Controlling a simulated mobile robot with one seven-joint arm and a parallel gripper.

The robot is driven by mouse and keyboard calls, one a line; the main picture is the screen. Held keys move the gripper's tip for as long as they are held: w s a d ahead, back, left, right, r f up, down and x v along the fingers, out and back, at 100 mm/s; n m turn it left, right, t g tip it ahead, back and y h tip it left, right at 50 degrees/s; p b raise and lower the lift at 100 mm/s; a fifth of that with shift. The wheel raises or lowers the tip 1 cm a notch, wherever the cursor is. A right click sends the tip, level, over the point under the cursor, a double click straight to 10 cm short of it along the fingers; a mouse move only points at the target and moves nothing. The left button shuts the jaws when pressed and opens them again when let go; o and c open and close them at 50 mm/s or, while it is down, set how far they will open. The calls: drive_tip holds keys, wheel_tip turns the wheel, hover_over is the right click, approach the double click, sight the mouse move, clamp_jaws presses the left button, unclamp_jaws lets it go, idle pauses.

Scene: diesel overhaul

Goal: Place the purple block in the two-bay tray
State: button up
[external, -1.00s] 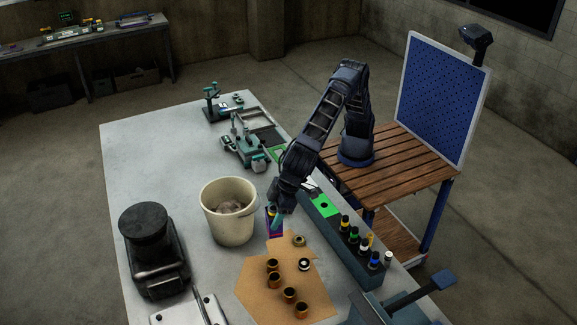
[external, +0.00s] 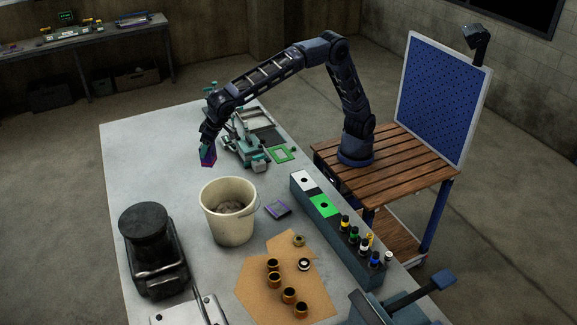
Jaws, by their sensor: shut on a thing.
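My gripper (external: 208,150) is shut on the purple block (external: 208,158) and holds it up at the left of the bench fixtures, behind the white bucket. The block is tilted slightly, and the fingers cover its upper part. A flat tray (external: 258,117) with a pale part and a dark part lies at the back of the table, to the right of my gripper; it looks like the two-bay tray, partly hidden by my arm and the fixture. The block is apart from it.
A white bucket (external: 228,222) stands in front of my gripper. A green clamp fixture (external: 243,150) is close on its right. A purple-edged frame (external: 278,208) and a green frame (external: 282,154) lie on the table. Brass bushings sit on a brown sheet (external: 262,290).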

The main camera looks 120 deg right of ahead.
drive_tip(key=s+d+m+h, duration=0.1)
drive_tip(key=s+d+m, duration=0.1)
drive_tip(key=d, duration=0.9)
drive_tip(key=s+d+m, duration=0.1)
drive_tip(key=s+d, duration=0.2)
drive_tip(key=d, duration=0.8)
drive_tip(key=m+g, duration=0.4)
drive_tip(key=m, duration=0.4)
hover_over(257, 123)
wheel_tip(257, 123, down, 3)
drive_tip(key=shift+h, duration=0.5)
drive_tip(key=f, duration=2.5)
drive_tip(key=shift+s+d, duration=0.1)
drive_tip(key=shift+d, duration=0.1)
drive_tip(key=shift+f, duration=0.2)
drive_tip(key=o, duration=1.3)
